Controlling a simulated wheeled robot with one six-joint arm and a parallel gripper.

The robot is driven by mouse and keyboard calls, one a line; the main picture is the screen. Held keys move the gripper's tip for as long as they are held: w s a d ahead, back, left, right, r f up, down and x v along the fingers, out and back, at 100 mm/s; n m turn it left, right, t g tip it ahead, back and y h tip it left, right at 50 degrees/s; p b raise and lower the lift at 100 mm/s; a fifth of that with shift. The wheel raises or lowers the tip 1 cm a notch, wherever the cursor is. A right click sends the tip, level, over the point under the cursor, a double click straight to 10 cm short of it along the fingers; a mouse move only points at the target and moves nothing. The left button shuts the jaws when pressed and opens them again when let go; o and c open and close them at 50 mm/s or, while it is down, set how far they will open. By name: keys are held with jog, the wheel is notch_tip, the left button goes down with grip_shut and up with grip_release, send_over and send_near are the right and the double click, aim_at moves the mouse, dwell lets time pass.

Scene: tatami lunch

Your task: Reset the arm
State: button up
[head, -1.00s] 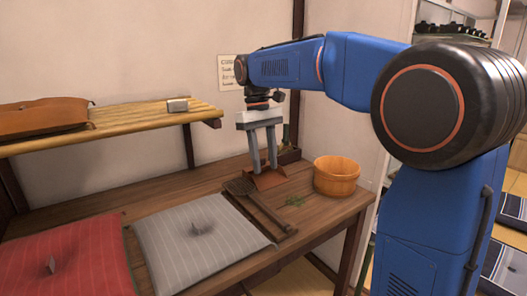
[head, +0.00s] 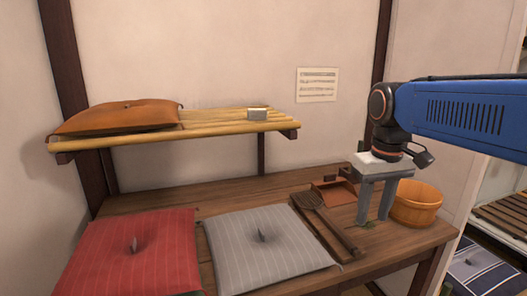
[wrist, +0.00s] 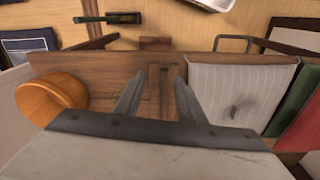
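My gripper (head: 373,218) points down over the right part of the wooden table (head: 215,198), left of the wooden tub. Its two grey fingers are apart with nothing held between them. In the wrist view my gripper (wrist: 158,102) is also open, with bare table and part of a long wooden tool showing between and beyond the fingers. My blue arm reaches in from the right in the head view.
A wooden tub (head: 416,203) stands right of my gripper. Grey (head: 268,250) and red (head: 130,252) cushions cover the front.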

jog(key=s+d+f+m+t, duration=0.2)
jog(key=s+d+f+t, duration=0.1)
jog(key=s+f, duration=1)
jog(key=shift+s+f+t, duration=0.35)
jog(key=shift+s+t, duration=0.15)
jog(key=shift+s, duration=0.25)
jog(key=shift+c, duration=0.6)
